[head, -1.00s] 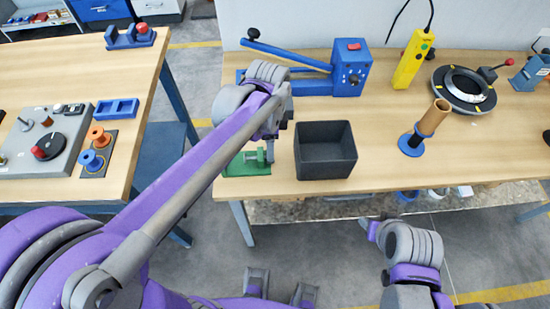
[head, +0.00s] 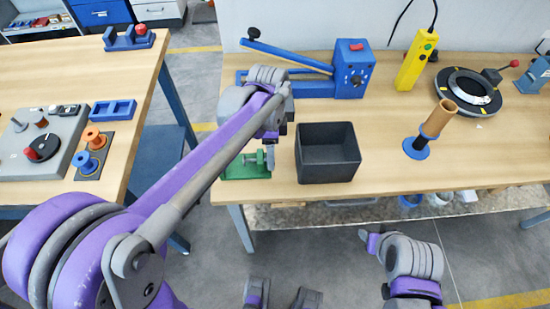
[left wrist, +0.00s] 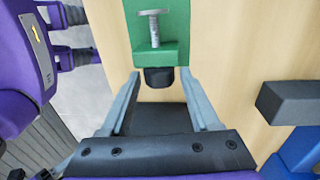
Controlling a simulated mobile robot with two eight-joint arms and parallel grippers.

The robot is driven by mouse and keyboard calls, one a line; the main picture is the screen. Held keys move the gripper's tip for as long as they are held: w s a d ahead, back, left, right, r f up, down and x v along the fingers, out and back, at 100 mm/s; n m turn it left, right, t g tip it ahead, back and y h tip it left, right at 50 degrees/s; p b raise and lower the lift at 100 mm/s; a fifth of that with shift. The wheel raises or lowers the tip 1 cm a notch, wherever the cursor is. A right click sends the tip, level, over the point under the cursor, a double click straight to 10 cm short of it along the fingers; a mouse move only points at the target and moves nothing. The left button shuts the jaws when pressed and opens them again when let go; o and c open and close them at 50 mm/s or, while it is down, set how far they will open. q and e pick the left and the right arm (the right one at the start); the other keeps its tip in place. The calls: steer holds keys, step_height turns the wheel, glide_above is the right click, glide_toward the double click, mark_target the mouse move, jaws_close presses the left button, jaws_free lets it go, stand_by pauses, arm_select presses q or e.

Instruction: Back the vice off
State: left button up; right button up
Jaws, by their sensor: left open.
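A small green vice (head: 240,170) with a grey screw stands at the front left edge of the right-hand bench. In the left wrist view the green vice body (left wrist: 180,20) is at the top, with its grey screw (left wrist: 153,30) and a dark block (left wrist: 158,77) below it. My left gripper (head: 270,158) is over the vice in the head view, mostly hidden by its own wrist. In the left wrist view my left gripper (left wrist: 162,80) is open, its two fingers either side of the dark block. I cannot tell whether they touch it.
A dark open bin (head: 328,165) stands just right of the vice. Behind is a blue lever machine (head: 352,75). A brown tube on a blue base (head: 430,130) and a dark ring fixture (head: 468,92) are further right. Bare bench lies between them.

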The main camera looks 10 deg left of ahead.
arm_select(q)
steer(key=shift+w+g, duration=0.15)
steer(key=shift+g, duration=0.45)
steer(key=shift+b, duration=0.3)
steer(key=shift+a+f+g+h, duration=0.1)
steer(key=shift+g+h, duration=0.2)
steer(key=shift+w+g, duration=0.15)
steer(key=shift+g, duration=0.15)
steer(key=c, duration=0.8)
steer(key=shift+s+r+t+p, duration=0.25)
steer(key=shift+s+t+p, duration=0.15)
steer(key=shift+t, duration=0.5)
steer(key=shift+f+t+y, duration=0.1)
steer(key=shift+t+y, duration=0.4)
steer(key=shift+t, duration=0.3)
steer(key=shift+s, duration=0.1)
